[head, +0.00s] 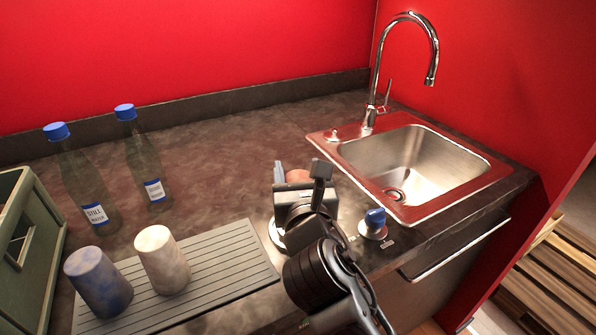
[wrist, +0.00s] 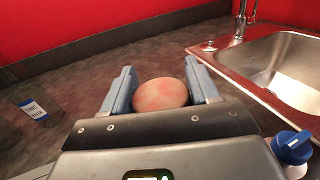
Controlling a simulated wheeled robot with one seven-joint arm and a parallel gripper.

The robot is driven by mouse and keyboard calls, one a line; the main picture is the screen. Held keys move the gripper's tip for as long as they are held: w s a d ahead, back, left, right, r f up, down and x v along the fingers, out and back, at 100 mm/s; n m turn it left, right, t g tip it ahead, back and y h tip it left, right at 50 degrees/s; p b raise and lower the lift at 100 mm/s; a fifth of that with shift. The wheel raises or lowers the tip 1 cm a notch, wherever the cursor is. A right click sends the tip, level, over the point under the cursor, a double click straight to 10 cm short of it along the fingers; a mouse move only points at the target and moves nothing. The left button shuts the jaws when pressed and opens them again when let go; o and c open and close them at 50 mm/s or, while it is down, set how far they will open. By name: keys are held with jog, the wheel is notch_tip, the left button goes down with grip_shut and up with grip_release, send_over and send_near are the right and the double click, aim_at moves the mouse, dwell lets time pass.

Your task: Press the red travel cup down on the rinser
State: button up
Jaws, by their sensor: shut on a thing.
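The red travel cup (wrist: 160,94) shows in the wrist view as a mottled pinkish-red rounded end between the two blue-grey fingers of my gripper (wrist: 160,78). The fingers are shut on it. In the head view only a small reddish part of the cup (head: 305,176) shows behind my gripper (head: 293,173), right of one finger. My gripper is over the counter, left of the sink. A pale round rim (head: 275,236) shows partly below my gripper and may be the rinser; my arm covers most of it. I cannot tell whether the cup touches it.
A blue knob (head: 375,219) on a round base stands right of my gripper. The sink (head: 408,160) with its tall tap is beyond. A mottled blue cup (head: 98,282) and cream cup (head: 162,260) stand on a ribbed mat (head: 235,255). Two bottles and a green crate are left.

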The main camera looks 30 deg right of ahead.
jog(key=shift+f, duration=0.7)
dwell(1.1)
jog(key=shift+r, duration=0.1)
notch_tip(320, 180, up, 5)
jog(key=p, duration=0.5)
jog(key=shift+r+p, duration=0.9)
jog(key=shift+r, duration=1.05)
